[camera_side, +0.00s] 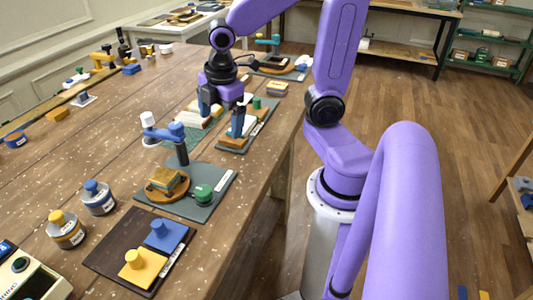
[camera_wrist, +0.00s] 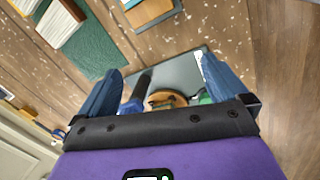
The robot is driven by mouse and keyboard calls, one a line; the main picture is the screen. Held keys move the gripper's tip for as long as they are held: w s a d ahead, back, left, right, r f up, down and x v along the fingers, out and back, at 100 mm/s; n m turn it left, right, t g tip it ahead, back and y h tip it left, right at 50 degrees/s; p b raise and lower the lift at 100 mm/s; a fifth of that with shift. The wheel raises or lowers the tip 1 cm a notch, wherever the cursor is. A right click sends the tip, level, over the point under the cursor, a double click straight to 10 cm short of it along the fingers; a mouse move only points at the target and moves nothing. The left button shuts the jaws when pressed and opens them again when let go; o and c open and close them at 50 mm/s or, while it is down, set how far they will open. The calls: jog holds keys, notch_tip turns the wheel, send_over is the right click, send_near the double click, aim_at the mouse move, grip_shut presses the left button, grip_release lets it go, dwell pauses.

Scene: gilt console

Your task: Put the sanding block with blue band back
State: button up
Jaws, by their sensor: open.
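My gripper (camera_side: 221,118) is open, its two blue fingers pointing down above the console; in the wrist view (camera_wrist: 160,88) nothing is held between them. I cannot clearly pick out the sanding block with blue band. That base also shows between the fingers in the wrist view (camera_wrist: 179,100).
A blue lamp-like stand (camera_side: 181,150) and a green knobbed piece (camera_side: 202,194) share the grey mat. A dark board (camera_side: 112,246) holds blue (camera_side: 167,238) and yellow (camera_side: 142,268) knobbed blocks. Two jars stand left of it. A green mat (camera_wrist: 97,52) carries a white-and-brown block (camera_wrist: 60,22).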

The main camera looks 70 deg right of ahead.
jog(key=s+a+m, duration=0.1)
jog(key=s+a, duration=0.3)
jog(key=s, duration=0.3)
jog(key=s+a+f+m+g+y, duration=0.1)
jog(key=s+a, duration=0.2)
jog(key=s, duration=0.4)
jog(key=shift+s+a, duration=0.2)
jog(key=shift+a, duration=0.15)
jog(key=shift+f, duration=0.1)
